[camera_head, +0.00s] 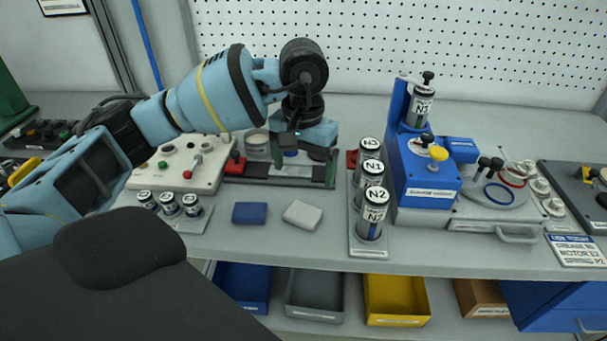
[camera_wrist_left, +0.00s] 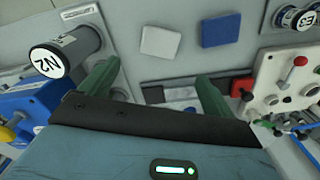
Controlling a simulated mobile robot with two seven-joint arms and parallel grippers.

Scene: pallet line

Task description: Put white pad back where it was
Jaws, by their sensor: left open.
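The white pad (camera_head: 302,215) lies flat on the bench near its front edge, just right of a blue pad (camera_head: 249,213). In the left wrist view the white pad (camera_wrist_left: 160,41) and the blue pad (camera_wrist_left: 221,30) lie side by side with a gap. My left gripper (camera_head: 304,157) is over the dark-framed fixture behind the pads. In the wrist view its two green fingers (camera_wrist_left: 157,88) are apart with nothing between them. The white pad is beyond the fingertips, not touched. My right gripper is not in view.
The fixture (camera_head: 259,181) lies under the gripper. Canisters in a rack (camera_head: 369,250) and a blue grease station (camera_head: 425,180) stand to the right. Coloured bins (camera_head: 396,300) sit below the bench.

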